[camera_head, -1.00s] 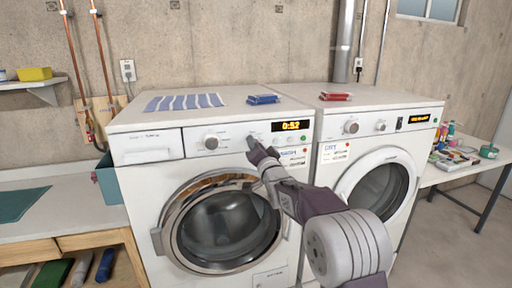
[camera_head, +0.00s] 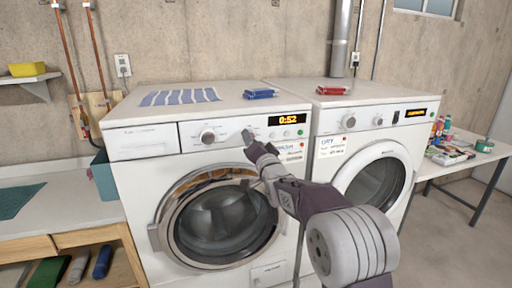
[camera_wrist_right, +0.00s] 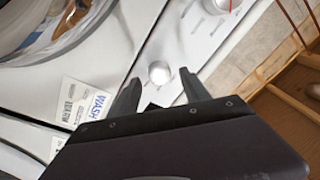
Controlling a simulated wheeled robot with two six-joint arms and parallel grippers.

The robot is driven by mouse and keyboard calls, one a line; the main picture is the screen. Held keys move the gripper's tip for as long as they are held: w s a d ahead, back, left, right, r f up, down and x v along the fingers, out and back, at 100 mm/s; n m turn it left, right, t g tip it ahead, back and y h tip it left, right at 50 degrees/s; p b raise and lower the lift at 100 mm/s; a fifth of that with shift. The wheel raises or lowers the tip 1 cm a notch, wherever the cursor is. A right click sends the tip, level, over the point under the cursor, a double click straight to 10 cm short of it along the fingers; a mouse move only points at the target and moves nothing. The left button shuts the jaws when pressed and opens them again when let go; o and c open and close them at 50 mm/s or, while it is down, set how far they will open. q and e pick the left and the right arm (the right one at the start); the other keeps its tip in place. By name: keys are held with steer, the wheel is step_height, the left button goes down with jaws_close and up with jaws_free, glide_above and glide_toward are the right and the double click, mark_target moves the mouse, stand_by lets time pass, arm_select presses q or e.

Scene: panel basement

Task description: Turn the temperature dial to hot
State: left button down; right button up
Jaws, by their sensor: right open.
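The left machine, a white washer (camera_head: 150,195), has a large round dial (camera_head: 208,137) on its panel. My right gripper (camera_head: 247,135) is in front of the panel, to the right of that dial, and covers a smaller knob in the head view. In the right wrist view the small knob (camera_wrist_right: 160,73) shows between the tips of my open right gripper (camera_wrist_right: 159,80); contact cannot be told. The large dial (camera_wrist_right: 216,4), with a red mark beside it, is at the top edge there. Dial lettering is too small to read. My left gripper is out of view.
A dryer (camera_head: 372,175) with similar knobs stands to the right. A striped cloth (camera_head: 180,97), a blue packet (camera_head: 260,93) and a red packet (camera_head: 332,90) lie on the machine tops. A cluttered table (camera_head: 460,158) is at right, a workbench (camera_head: 60,225) at left.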

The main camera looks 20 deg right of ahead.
steer(key=s+b, duration=0.1)
steer(key=s, duration=0.6)
steer(key=shift+s+f, duration=0.2)
steer(key=shift+f, duration=0.2)
steer(key=s+a+f+n+g+p, duration=0.1)
steer(key=s+f+n+g+p, duration=0.15)
steer(key=s+f+g, duration=0.55)
steer(key=s+a+f+n+g+p, duration=0.1)
steer(key=s+f+p, duration=0.25)
steer(key=f, duration=0.85)
steer(key=s+f+n+g, duration=0.2)
steer(key=s+f+g, duration=0.2)
steer(key=s, duration=0.6)
steer(key=s+f+n+g, duration=0.3)
steer(key=s+f+g, duration=0.2)
steer(key=s, duration=0.5)
steer(key=shift+f+b, duration=0.4)
steer(key=shift+f, duration=0.5)
